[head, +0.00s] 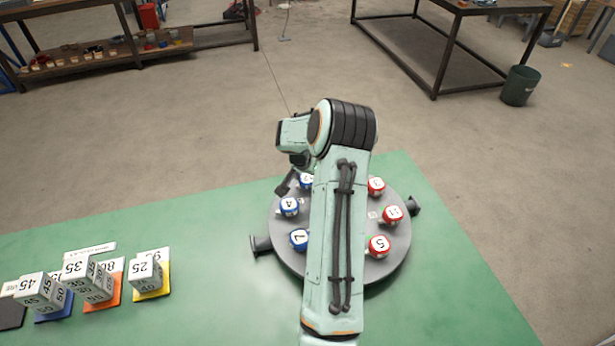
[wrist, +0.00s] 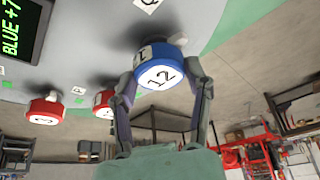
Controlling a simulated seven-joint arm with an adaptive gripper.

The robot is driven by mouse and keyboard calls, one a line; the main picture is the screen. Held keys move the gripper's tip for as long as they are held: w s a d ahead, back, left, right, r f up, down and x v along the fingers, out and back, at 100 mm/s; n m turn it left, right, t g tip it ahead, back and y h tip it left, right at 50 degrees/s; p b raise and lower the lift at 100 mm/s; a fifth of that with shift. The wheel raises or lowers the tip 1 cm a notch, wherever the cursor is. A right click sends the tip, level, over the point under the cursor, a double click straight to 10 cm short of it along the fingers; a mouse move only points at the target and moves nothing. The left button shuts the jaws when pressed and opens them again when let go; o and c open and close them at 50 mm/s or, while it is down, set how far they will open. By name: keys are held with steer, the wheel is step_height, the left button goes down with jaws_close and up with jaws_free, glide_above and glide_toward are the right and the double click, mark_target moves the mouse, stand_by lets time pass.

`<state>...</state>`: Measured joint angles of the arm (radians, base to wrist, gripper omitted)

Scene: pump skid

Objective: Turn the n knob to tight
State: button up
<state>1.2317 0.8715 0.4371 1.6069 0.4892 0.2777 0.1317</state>
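A blue knob marked 12 (wrist: 158,70) sits on the grey round plate in the wrist view. A letter on its side is too small to read surely. The two fingers of my gripper (wrist: 163,72) stand apart, one on each side of this knob. I see nothing between the fingers but the knob, and cannot tell whether they touch it. In the head view my gripper (head: 292,180) is at the far left part of the plate (head: 340,273), mostly hidden by my arm. A blue knob (head: 306,182) shows partly beside it. No knob marked n is readable.
Other blue knobs (head: 299,239) and red knobs (head: 378,246) stand around the plate. A display (wrist: 18,35) reads "BLUE +7". Numbered blocks (head: 77,267) stand on coloured pads at the left of the green table (head: 200,300). The table is clear between the blocks and the plate.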

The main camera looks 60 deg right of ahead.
steer(key=shift+c, duration=1.1)
steer(key=shift+m, duration=0.3)
steer(key=m+g, duration=0.1)
steer(key=m, duration=0.2)
steer(key=shift+w+m+g, duration=0.15)
steer(key=shift+m+g, duration=0.15)
steer(key=m+g, duration=0.1)
steer(key=m, duration=0.2)
steer(key=shift+f+m+y, duration=0.1)
steer(key=shift+m+y, duration=0.2)
steer(key=shift+m, duration=0.1)
steer(key=m, duration=0.2)
steer(key=m+g+y, duration=0.1)
steer(key=m, duration=0.1)
steer(key=shift+w+d+g, duration=0.1)
steer(key=shift+g, duration=0.2)
steer(key=shift+m+g+y, duration=0.5)
steer(key=shift+m+y, duration=0.3)
steer(key=shift+m, duration=1.4)
